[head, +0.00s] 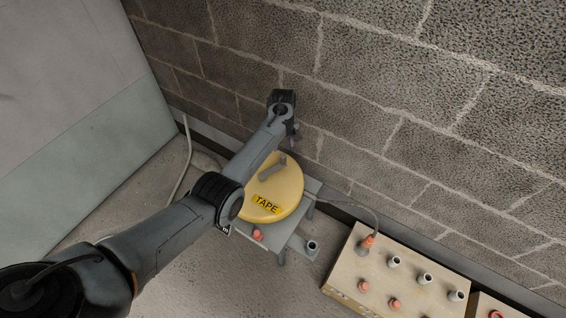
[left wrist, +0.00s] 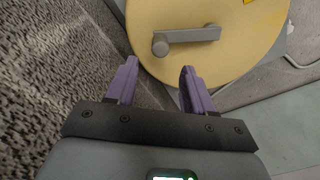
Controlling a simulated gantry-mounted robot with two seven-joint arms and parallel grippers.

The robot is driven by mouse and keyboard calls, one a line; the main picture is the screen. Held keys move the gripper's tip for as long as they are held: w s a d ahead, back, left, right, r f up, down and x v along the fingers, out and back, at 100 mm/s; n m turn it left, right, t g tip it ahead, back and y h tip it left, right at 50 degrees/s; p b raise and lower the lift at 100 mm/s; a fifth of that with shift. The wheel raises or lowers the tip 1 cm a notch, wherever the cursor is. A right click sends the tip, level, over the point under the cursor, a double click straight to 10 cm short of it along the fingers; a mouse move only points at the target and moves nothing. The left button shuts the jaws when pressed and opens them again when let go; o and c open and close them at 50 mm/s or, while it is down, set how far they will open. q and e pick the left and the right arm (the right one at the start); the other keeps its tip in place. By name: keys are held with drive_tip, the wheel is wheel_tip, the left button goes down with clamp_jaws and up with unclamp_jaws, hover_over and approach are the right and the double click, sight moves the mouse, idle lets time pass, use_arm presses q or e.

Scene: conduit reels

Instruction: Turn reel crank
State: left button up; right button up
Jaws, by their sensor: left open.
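The yellow round reel (head: 283,196) with a TAPE label sits on a grey stand (head: 312,188) by the block wall. Its grey crank (head: 272,168) is a short bar on the reel's face. In the left wrist view the crank (left wrist: 195,35) lies across the yellow disc (left wrist: 190,65), with a round knob (left wrist: 160,46) at its left end. My left gripper (left wrist: 158,66) has two purple fingers, spread open and empty. The knob is ahead of the gap between the fingertips, with no visible contact. In the head view my left arm partly hides the reel; the gripper is mostly hidden.
A pale box (head: 350,278) with grey and orange fittings stands at the lower right, with a cable (head: 370,213) rising from it. The block wall (head: 400,110) is close behind the reel. A pale hose (head: 187,160) lies at the left.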

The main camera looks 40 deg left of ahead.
sight(283, 155)
use_arm(q)
wheel_tip(283, 155, down, 10)
drive_tip(key=b, duration=0.6)
drive_tip(key=shift+r, duration=0.15)
clamp_jaws()
